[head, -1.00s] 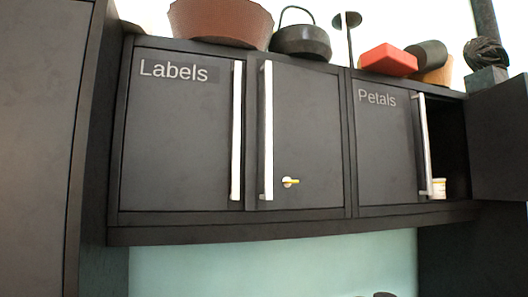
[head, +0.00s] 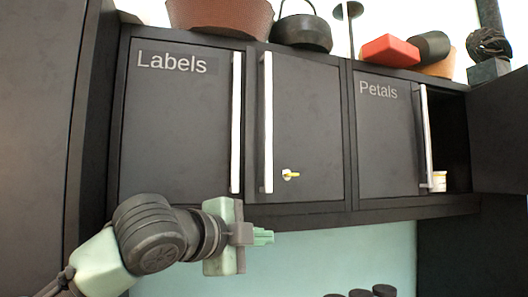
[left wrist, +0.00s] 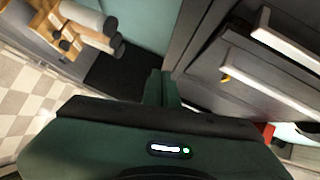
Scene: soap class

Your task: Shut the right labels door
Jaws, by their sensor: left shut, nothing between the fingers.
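The labels cabinet has two dark doors under the word "Labels". The right labels door (head: 315,130) looks flush with its frame in the head view. It has a long white upright handle (head: 268,122) on its left edge and a small yellow key (head: 290,175) low down. The left labels door (head: 175,125) also looks shut, with its handle (head: 236,122) beside the other. My left gripper (head: 263,237) is shut and empty, just below the cabinet's bottom edge, pointing right. In the left wrist view its fingers (left wrist: 160,88) are together, with the key (left wrist: 226,77) beyond them.
The petals cabinet (head: 385,140) stands to the right, its right door (head: 500,135) swung open with a small jar (head: 439,181) inside. Pots and a red block (head: 389,50) sit on top. A tall dark cabinet (head: 40,120) bounds the left side. The wall below is clear.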

